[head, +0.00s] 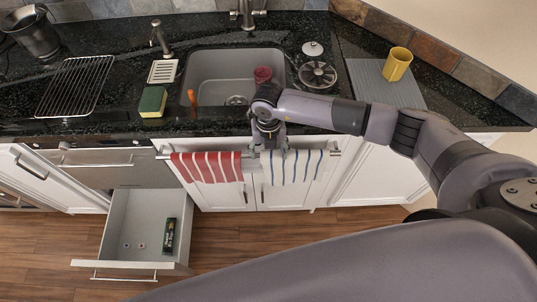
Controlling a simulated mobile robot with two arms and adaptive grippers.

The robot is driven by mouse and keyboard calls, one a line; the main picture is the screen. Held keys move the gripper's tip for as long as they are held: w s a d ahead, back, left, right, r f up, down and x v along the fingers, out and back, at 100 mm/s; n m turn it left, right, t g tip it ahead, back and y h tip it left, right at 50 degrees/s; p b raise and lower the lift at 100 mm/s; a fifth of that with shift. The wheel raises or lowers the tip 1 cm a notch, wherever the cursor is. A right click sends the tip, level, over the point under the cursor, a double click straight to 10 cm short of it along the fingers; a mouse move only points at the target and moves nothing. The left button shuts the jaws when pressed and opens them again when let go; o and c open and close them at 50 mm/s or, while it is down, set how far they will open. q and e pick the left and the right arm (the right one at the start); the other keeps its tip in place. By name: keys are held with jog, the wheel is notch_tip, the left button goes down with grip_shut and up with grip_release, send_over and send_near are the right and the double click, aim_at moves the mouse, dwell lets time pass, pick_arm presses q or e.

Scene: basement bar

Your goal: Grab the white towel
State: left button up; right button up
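The white towel (296,170) with blue stripes hangs over the bar handle on the sink cabinet front, right of a red-and-white striped towel (210,167). My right gripper (269,152) points down just in front of the counter edge, at the upper left part of the white towel. Its two fingers look spread apart, one near the gap between the towels and one over the white towel. Whether the fingertips touch the cloth cannot be told. My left gripper is out of view.
A drawer (118,232) stands open at lower left, with a small dark box (169,237) inside. The sink (215,72) holds a red cup (262,75). A sponge (153,102) and a yellow cup (397,64) stand on the counter. A bar handle (164,153) carries both towels.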

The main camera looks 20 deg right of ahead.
jog(key=shift+s+f, duration=0.25)
jog(key=c, duration=0.9)
jog(key=shift+d, duration=0.25)
grip_shut()
dwell(0.5)
notch_tip(320, 180, up, 12)
jog(key=p, duration=0.8)
jog(key=shift+w+a+r+p, duration=0.2)
jog(key=shift+w+a+p, duration=0.05)
jog(key=shift+p, duration=0.05)
